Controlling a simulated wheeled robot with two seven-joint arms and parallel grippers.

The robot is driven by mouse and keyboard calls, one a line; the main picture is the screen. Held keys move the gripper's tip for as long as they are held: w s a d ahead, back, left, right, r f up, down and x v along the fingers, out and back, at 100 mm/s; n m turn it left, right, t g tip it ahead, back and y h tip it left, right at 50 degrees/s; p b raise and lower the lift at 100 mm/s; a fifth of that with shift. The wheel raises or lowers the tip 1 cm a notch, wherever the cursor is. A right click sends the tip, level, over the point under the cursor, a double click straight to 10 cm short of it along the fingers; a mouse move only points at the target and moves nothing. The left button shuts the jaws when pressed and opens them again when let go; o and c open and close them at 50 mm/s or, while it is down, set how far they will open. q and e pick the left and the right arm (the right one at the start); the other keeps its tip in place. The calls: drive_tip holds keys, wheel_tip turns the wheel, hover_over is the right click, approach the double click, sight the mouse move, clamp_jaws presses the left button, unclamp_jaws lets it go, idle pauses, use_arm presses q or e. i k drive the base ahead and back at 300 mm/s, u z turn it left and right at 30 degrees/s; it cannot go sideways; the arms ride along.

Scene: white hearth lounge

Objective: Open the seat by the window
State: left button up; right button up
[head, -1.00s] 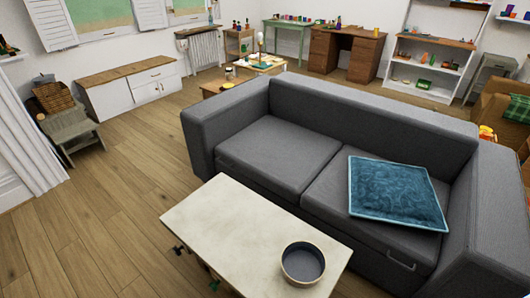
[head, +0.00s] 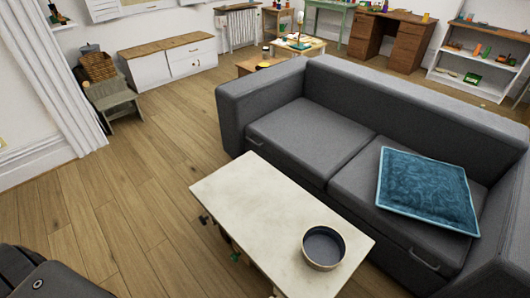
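A low white bench cabinet (head: 143,75) with a brown wooden top (head: 165,46) stands against the far wall, below the window, in the upper left of the head view. Its top lies flat and looks shut. A drawer and small doors with knobs show on the right part of its front. It is across the room from me, beyond open floor. Neither of my grippers is in view.
A pale table (head: 265,215) with a dark round bowl (head: 323,247) stands close in front. Behind it is a grey sofa (head: 310,140) with a blue cushion (head: 428,190). A grey-green step stool (head: 112,97) stands left of the bench. Wooden floor (head: 130,185) is clear at left.

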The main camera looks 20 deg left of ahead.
sight(308, 136)
drive_tip(key=k, duration=0.45)
drive_tip(key=u, duration=2.1)
drive_tip(key=i, duration=2.9)
drive_tip(key=z, duration=3.15)
